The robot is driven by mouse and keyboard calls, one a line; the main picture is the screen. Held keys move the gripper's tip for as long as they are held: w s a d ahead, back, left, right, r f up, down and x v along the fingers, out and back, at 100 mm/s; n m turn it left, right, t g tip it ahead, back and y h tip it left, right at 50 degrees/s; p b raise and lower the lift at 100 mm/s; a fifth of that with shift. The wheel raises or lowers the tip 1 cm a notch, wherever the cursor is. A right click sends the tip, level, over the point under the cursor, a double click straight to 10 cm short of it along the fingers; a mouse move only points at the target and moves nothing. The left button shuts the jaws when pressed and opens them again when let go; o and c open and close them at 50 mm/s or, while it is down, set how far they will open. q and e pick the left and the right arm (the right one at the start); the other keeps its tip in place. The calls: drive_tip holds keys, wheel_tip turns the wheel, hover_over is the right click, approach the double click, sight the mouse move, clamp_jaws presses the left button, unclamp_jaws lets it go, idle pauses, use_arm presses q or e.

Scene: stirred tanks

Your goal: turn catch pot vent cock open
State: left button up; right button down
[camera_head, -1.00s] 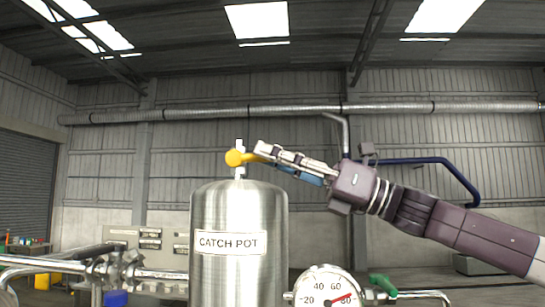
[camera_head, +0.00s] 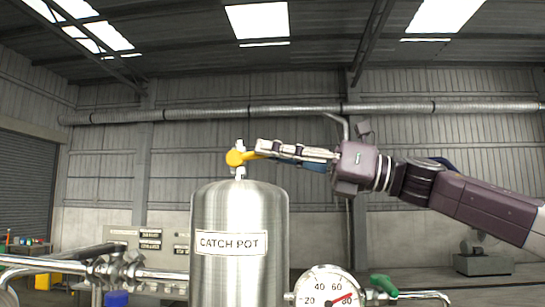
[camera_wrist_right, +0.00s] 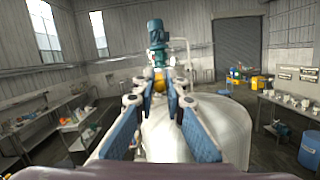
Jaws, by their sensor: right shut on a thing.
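The steel catch pot (camera_head: 238,276), labelled CATCH POT, stands in the middle of the head view. The yellow vent cock (camera_head: 236,158) sits on a short stem at its top. In the right wrist view the yellow cock (camera_wrist_right: 159,81) shows between the fingertips of my right gripper (camera_wrist_right: 158,92), and the rounded pot top (camera_wrist_right: 215,125) lies below. My left gripper is not in view.
A pressure gauge (camera_head: 328,291) and a green-handled valve (camera_head: 384,284) stand right of the pot. Steel pipes (camera_head: 150,274) with a blue-handled valve (camera_head: 117,298) run at left. The wrist view shows a blue-green motor (camera_wrist_right: 156,33) beyond the cock and benches along the walls.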

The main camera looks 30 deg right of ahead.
drive_tip(key=shift+w+a+r+g+h, duration=0.15)
drive_tip(key=shift+r+g+h, duration=0.3)
drive_tip(key=shift+g+h, duration=0.15)
drive_tip(key=shift+w+a+r+g+h, duration=0.1)
drive_tip(key=shift+a+r+g+h, duration=0.05)
drive_tip(key=shift+r+g+h, duration=0.45)
drive_tip(key=shift+w+a+r+g+h, duration=0.15)
drive_tip(key=shift+r+g+h, duration=0.2)
drive_tip(key=shift+g+h, duration=0.25)
drive_tip(key=c, duration=2)
unclamp_jaws()
drive_tip(key=shift+o, duration=0.2)
drive_tip(key=v, duration=0.7)
drive_tip(key=shift+s+d+r, duration=0.15)
drive_tip(key=shift+c, duration=0.3)
